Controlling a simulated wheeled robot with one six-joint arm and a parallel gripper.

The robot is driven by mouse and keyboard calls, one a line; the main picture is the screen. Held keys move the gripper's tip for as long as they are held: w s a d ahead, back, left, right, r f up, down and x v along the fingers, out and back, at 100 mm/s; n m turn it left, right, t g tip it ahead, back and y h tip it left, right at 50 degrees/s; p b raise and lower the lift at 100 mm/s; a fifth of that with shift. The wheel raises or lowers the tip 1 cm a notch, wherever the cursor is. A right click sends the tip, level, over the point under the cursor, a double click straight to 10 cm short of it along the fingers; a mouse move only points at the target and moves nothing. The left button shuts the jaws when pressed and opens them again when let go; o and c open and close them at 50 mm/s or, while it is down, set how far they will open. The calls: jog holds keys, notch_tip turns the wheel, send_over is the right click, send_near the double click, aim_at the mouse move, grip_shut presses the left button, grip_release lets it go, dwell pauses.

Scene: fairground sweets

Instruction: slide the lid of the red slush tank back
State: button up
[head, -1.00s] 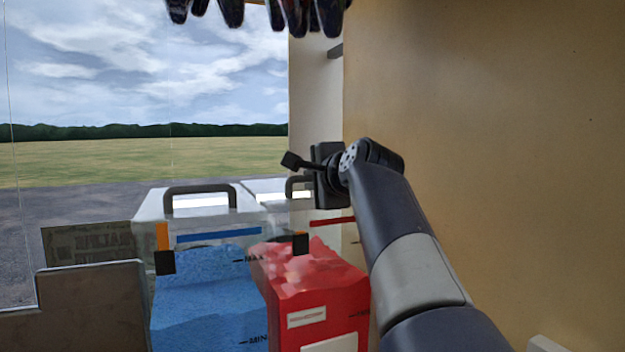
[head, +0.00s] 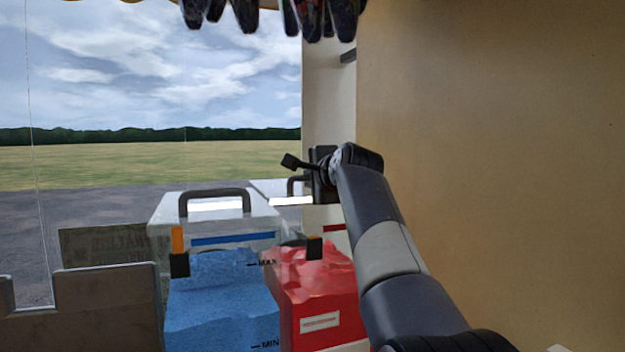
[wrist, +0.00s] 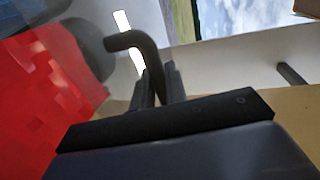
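The red slush tank (head: 320,318) stands right of centre in the head view. Its red slush (head: 322,265) is uncovered at the near part, and it fills the left of the wrist view (wrist: 45,95). The tank's clear lid (head: 268,187) lies at the far part. The lid's dark arched handle (head: 291,186) is partly hidden by my gripper (head: 311,168) in the head view. In the wrist view the handle (wrist: 128,40) runs between the two fingers of my gripper (wrist: 160,84), which is shut on it. The far end of the lid is hidden.
A blue slush tank (head: 220,315), its lid handle (head: 214,193) nearer me, stands directly left. A tan wall (head: 490,150) rises close right of my arm. Dark items (head: 270,15) hang above. A low panel (head: 110,310) stands at lower left.

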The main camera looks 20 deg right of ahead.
jog(key=shift+o, duration=0.6)
jog(key=shift+s, duration=0.1)
jog(key=s+r+b, duration=0.2)
jog(key=s+b, duration=0.1)
jog(key=s, duration=0.7)
jog(key=shift+s, duration=0.25)
jog(key=shift+w, duration=0.15)
jog(key=w+p, duration=0.1)
jog(key=w, duration=0.2)
jog(key=w+f+p, duration=0.1)
jog(key=w, duration=0.3)
jog(key=w+f+p, duration=0.1)
jog(key=w, duration=0.2)
jog(key=shift+w, duration=0.3)
jog(key=shift+s, duration=1.15)
jog(key=shift+s+r, duration=0.1)
jog(key=shift+s, duration=0.3)
